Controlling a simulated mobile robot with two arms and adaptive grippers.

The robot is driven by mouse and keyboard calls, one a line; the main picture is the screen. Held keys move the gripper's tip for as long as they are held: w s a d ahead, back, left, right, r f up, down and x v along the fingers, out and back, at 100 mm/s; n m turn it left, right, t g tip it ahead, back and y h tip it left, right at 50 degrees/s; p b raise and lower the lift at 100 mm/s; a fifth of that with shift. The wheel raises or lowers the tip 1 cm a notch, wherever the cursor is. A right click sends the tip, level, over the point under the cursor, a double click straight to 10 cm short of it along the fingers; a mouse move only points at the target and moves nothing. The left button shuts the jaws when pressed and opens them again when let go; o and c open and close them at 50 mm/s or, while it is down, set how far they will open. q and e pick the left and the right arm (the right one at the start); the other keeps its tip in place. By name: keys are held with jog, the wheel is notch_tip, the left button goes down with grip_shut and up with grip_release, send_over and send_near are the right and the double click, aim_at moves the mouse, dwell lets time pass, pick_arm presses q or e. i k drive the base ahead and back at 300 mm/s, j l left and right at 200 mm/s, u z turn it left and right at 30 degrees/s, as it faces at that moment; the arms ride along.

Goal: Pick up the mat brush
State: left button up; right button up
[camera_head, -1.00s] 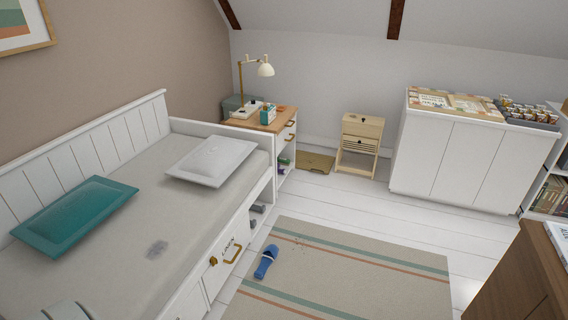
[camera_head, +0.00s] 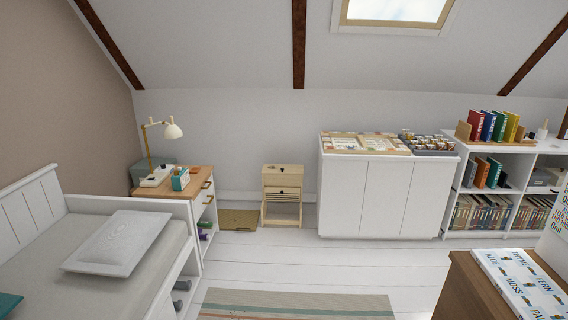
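I cannot make out a mat brush anywhere in this view. A small pale item with an upright part (camera_head: 542,131) stands on top of the white shelf at the right, but it is too small to tell what it is. Neither of my grippers is in view.
A white cabinet (camera_head: 362,195) carries flat boards and a tray of jars (camera_head: 428,147). A white bookshelf (camera_head: 463,160) stands right of it. A brown wooden top (camera_head: 468,295) is near right, the bed (camera_head: 130,280) left. White floor (camera_head: 285,260) and striped rug (camera_head: 300,305) lie between.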

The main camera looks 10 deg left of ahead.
aim_at(208, 225)
jog(key=i+u, duration=0.4)
jog(key=i, duration=1.45)
jog(key=j, duration=0.05)
